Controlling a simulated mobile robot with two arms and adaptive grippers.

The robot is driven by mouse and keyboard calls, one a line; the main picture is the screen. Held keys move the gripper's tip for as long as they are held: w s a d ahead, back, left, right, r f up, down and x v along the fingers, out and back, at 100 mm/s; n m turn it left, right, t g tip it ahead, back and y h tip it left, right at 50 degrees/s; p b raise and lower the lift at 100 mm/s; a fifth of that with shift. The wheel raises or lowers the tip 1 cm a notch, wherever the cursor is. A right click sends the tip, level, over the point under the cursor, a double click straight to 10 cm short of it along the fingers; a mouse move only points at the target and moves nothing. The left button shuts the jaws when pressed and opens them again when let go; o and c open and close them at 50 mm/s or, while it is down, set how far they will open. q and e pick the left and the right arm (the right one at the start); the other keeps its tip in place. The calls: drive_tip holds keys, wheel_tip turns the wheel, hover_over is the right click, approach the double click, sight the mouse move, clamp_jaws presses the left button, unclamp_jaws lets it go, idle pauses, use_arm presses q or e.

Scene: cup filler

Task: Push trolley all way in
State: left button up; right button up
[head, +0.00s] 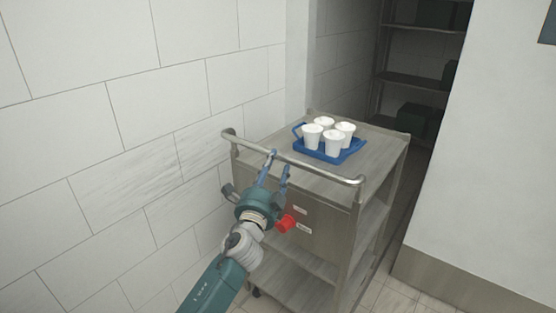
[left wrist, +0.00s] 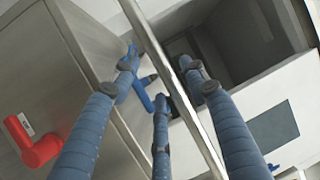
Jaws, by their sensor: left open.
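The trolley (head: 325,231) is a grey cart with a metal push rail (head: 310,171) at its near end. It stands at the mouth of a recess, close to the tiled wall. On its top, a blue tray (head: 337,158) carries several white cups (head: 334,143), all upright. My left gripper (head: 275,163) is open at the push rail, near its middle. In the left wrist view, the rail (left wrist: 171,66) runs between the spread fingers of the gripper (left wrist: 160,68); contact is unclear. My right gripper is not in view.
A red fitting (head: 286,223) sticks out of the trolley's near panel beside my left wrist. The tiled wall (head: 130,110) is on the left, a white wall (head: 480,150) on the right. Dark shelves (head: 410,75) stand deeper in the recess. A narrow floor strip shows right of the trolley.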

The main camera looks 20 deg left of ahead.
sight(277, 158)
use_arm(q)
drive_tip(key=shift+w+a+r+b, duration=0.1)
drive_tip(key=shift+w+r+b, duration=0.1)
drive_tip(key=shift+w, duration=0.85)
drive_tip(key=shift+w+r+b, duration=0.1)
drive_tip(key=shift+w+b, duration=0.05)
drive_tip(key=shift+w, duration=0.9)
clamp_jaws()
